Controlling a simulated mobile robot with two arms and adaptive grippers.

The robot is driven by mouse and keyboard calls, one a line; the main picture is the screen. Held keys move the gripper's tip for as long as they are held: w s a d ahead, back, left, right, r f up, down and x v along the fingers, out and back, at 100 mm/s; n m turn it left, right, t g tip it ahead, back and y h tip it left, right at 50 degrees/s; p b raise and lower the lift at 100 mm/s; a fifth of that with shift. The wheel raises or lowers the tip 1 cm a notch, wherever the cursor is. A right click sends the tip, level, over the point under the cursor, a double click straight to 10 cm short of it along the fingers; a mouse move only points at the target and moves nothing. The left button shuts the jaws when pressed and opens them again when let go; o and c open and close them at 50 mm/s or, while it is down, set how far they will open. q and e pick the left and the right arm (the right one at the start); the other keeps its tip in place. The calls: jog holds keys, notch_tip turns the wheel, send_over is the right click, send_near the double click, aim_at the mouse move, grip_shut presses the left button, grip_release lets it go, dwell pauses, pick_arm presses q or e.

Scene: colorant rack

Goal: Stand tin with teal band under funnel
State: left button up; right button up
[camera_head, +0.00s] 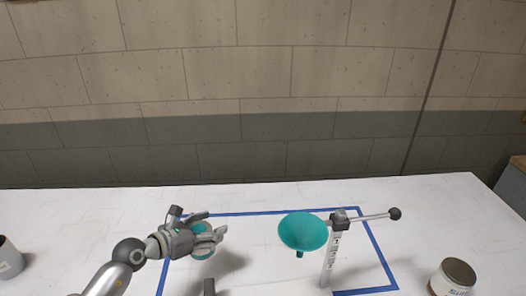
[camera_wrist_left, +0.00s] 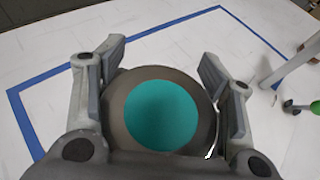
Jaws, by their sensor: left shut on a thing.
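My left gripper (camera_head: 212,238) is shut on a tin (camera_head: 202,254), left of the funnel inside the blue tape outline. In the left wrist view the tin (camera_wrist_left: 118,115) shows a grey-brown round top with a large teal disc, between the two fingers (camera_wrist_left: 160,85). My right gripper is not in view.
Blue tape (camera_head: 376,249) outlines an area on the white table (camera_head: 90,215). A lever with a black knob (camera_head: 394,214) sticks out right from the post. A brown-topped tin (camera_head: 455,277) stands front right, and a pale container (camera_head: 9,260) stands at the left edge.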

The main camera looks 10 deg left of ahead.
pick_arm(q)
notch_tip(320, 180, up, 8)
jog(key=p, duration=0.5)
jog(key=shift+f, duration=0.15)
jog(key=shift+s+d+f+b, duration=0.5)
jog(key=shift+f+b, duration=0.1)
jog(key=shift+b, duration=0.35)
jog(key=s+d+m+g+h+b, duration=0.2)
jog(key=s+b, duration=0.1)
jog(key=s, duration=0.4)
jog(key=s+d+m+g+h+b, duration=0.1)
jog(key=s+d+m+h+b, duration=0.1)
jog(key=s, duration=0.6)
jog(key=shift+d+f+m+g+b, duration=0.35)
jog(key=shift+d+m+b, duration=0.2)
jog(key=shift+b, duration=0.65)
